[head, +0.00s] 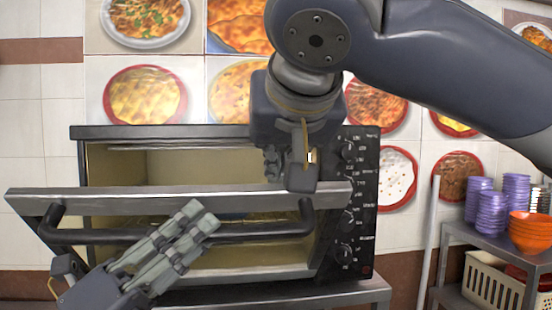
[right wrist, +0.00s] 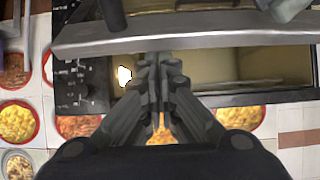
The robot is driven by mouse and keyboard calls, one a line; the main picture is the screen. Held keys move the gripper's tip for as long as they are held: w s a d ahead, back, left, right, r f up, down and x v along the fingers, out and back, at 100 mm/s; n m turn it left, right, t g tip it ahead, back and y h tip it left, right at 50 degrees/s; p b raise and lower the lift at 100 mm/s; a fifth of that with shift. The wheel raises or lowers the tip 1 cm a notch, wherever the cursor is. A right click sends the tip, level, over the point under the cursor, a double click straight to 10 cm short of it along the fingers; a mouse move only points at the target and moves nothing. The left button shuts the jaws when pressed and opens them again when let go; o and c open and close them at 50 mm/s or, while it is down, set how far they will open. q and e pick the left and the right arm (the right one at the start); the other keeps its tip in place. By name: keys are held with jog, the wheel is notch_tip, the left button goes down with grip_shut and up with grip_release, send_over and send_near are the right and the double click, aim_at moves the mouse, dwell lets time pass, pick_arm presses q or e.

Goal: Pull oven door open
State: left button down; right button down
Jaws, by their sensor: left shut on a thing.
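The oven (head: 220,132) has its door (head: 190,202) partly open, tilted out from the top, with the pale interior showing above and behind it. The dark bar handle (head: 265,231) runs across the door's front. My left gripper (head: 190,228) is shut on the handle near its middle; its fingers cover that part of the bar. My right gripper (head: 287,175) is above the door's top edge, at the right of the oven opening. In the right wrist view its fingers (right wrist: 158,62) are together with nothing seen between them, and the door's edge (right wrist: 200,38) is close by.
The control panel with knobs (head: 348,200) is on the oven's right side. A metal shelf (head: 490,238) at the right holds purple bowls (head: 492,210) and orange bowls (head: 530,230), with a white basket (head: 490,287) below. A pale pole (head: 428,240) stands between shelf and oven.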

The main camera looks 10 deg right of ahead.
pick_arm(q)
jog(key=c, duration=1.5)
grip_release()
jog(key=shift+w+a+r, duration=0.25)
jog(key=shift+w+a, duration=0.05)
jog(key=shift+w, duration=0.05)
jog(key=shift+d, duration=0.1)
jog(key=shift+s, duration=0.1)
